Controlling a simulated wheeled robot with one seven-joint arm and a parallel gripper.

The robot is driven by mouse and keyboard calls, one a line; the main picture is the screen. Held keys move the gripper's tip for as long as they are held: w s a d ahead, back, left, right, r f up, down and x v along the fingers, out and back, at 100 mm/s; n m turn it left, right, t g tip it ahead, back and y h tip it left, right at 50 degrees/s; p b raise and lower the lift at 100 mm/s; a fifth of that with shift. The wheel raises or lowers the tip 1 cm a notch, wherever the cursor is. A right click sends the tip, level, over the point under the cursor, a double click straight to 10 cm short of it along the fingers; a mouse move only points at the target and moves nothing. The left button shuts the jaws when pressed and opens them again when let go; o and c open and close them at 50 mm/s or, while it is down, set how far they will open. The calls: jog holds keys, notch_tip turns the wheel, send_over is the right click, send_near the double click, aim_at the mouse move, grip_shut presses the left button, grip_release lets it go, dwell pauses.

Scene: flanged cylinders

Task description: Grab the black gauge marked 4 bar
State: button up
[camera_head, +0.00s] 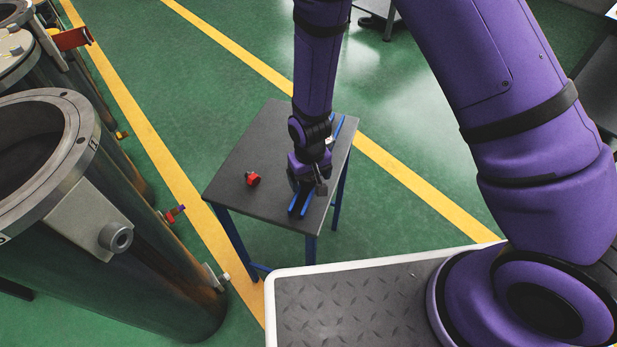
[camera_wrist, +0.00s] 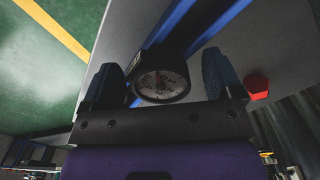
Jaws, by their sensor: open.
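A black round gauge (camera_wrist: 162,84) with a pale dial shows in the wrist view, by the blue rails (camera_wrist: 185,30). Its marking is too small to read. My gripper (camera_wrist: 160,76) is open, with one dark finger on each side of the gauge; I cannot tell whether either finger touches it. In the head view, my gripper (camera_head: 304,188) is low over the near end of the blue rails (camera_head: 295,208) on the small table. The gauge is hidden there by my arm and gripper.
The dark table (camera_head: 235,155) also bears a red part (camera_head: 252,178) left of my gripper; its red hexagonal end (camera_wrist: 257,86) shows in the wrist view. Large flanged cylinders (camera_head: 110,240) stand at the left. The table's left part is mostly clear.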

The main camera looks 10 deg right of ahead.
jog(key=c, duration=1.1)
jog(key=shift+r, duration=0.15)
